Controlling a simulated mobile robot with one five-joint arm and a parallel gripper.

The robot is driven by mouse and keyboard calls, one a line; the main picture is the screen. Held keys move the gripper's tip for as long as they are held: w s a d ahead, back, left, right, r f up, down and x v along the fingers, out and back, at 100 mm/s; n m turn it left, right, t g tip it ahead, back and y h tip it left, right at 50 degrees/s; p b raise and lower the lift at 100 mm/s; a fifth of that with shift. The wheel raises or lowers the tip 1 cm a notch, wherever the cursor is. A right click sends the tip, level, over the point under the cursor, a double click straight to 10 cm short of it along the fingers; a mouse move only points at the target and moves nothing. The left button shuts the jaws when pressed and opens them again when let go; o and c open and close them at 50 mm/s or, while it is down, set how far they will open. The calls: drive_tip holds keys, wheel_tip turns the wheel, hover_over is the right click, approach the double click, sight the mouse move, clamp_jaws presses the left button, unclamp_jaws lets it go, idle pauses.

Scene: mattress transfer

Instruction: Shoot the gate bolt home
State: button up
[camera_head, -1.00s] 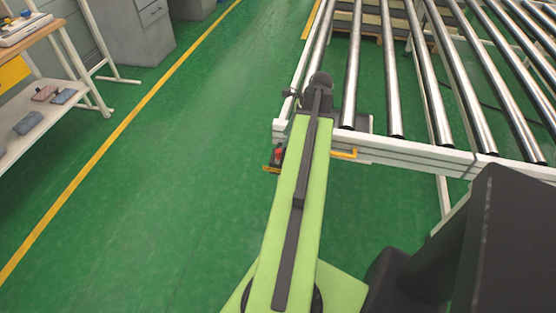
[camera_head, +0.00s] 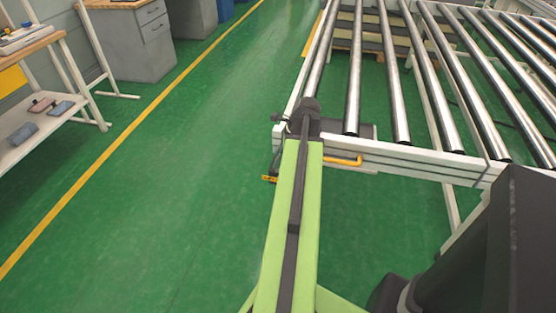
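A yellow bar with a bent end (camera_head: 345,161) shows on the front rail of the white roller-conveyor frame (camera_head: 420,160), just right of my green arm. It looks like the bolt or its handle, but its left part is hidden behind my arm. A small yellow piece (camera_head: 269,179) shows low at the left of my arm; I cannot tell whether it belongs to the bolt. My arm reaches to the frame's near left corner and ends in view at a dark joint. My gripper is hidden behind the arm, so its fingers and any contact do not show.
Shiny rollers (camera_head: 400,70) fill the conveyor frame at the right. A shelf bench (camera_head: 50,110) with several small blocks stands at the left, and a grey cabinet (camera_head: 135,45) at the back left. Green floor with a yellow line (camera_head: 125,120) is clear between.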

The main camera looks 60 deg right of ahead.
clamp_jaws()
idle(1.1)
